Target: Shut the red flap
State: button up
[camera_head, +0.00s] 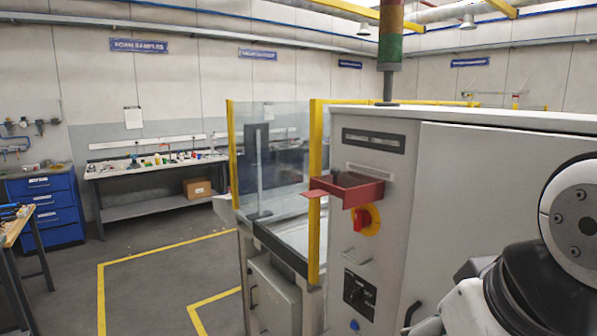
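The red flap (324,188) belongs to a small red box (365,190) on the narrow side of a grey cabinet (400,170). The flap stands out to the left from the box, roughly level, and the box looks open. Part of my white and black arm shows at the lower right, in front of the cabinet's broad door. My gripper is not visible, so I cannot tell where its fingers are.
A red rotary switch on a yellow plate (367,219) sits just below the box. A yellow post (314,200) of the glass guard stands close behind the flap. A bench (158,167) is at the back left. Open floor (170,275) lies left.

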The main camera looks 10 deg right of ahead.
aim_at(363, 189)
jog(key=i+j+z, duration=0.15)
jog(key=z, duration=0.25)
jog(key=i+j+z, duration=0.1)
jog(key=j+z, duration=0.15)
jog(key=z, duration=0.2)
jog(key=j+z, duration=0.25)
jog(key=z, duration=0.15)
